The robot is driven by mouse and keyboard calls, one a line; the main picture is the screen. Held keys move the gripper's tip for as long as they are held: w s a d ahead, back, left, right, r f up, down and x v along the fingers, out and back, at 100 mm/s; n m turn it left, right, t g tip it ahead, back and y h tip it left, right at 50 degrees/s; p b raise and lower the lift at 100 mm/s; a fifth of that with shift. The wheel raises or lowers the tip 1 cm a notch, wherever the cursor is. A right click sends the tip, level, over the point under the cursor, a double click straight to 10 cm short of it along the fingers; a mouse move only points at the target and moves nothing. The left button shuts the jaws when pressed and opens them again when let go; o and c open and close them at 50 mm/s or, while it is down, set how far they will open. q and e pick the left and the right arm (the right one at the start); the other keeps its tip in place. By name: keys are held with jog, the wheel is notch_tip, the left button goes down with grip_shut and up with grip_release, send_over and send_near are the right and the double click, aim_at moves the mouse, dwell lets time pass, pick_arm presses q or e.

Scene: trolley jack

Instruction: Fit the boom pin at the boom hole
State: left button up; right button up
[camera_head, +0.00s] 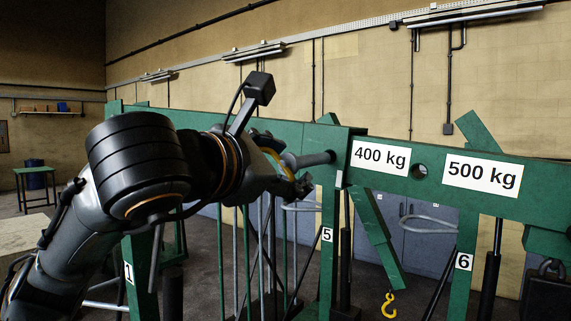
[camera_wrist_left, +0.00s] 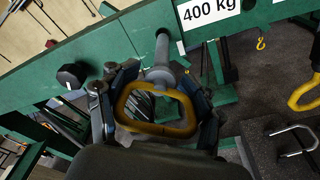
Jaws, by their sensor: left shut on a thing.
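The boom pin (camera_head: 317,159) is a grey rod with a yellow ring handle (camera_wrist_left: 157,108). My left gripper (camera_head: 285,172) is shut on it at the handle end. In the left wrist view the gripper's fingers (camera_wrist_left: 155,98) lie on both sides of the ring, and the rod points away from the gripper. In the head view the rod points right, with its tip left of the 400 kg label. The green boom (camera_head: 432,189) has a dark round boom hole (camera_head: 419,171) between the 400 kg and 500 kg labels. The tip is apart from this hole. My right gripper is not visible.
Green uprights marked 5 (camera_head: 327,235) and 6 (camera_head: 463,262) stand below the boom. A yellow hook (camera_head: 389,305) hangs low between them. A green slanted bar (camera_head: 377,240) hangs under the boom. Blue-grey cabinets (camera_head: 421,238) stand behind.

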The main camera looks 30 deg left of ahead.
aim_at(325, 153)
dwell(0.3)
pick_arm(q)
jog(key=shift+r+b, duration=0.1)
jog(key=shift+b, duration=0.2)
jog(key=shift+b, duration=0.55)
dwell(0.8)
jog(key=shift+w+d, duration=0.2)
jog(key=shift+w, duration=1)
jog(key=shift+w+d, duration=0.15)
jog(key=shift+w, duration=1.1)
jog(key=shift+w+d, duration=0.2)
jog(key=shift+w, duration=1)
jog(key=shift+w+d, duration=0.2)
jog(key=shift+w, duration=1.65)
jog(key=o, duration=1.4)
jog(key=shift+o, duration=1.2)
jog(key=shift+w+d, duration=0.1)
jog(key=shift+w, duration=0.1)
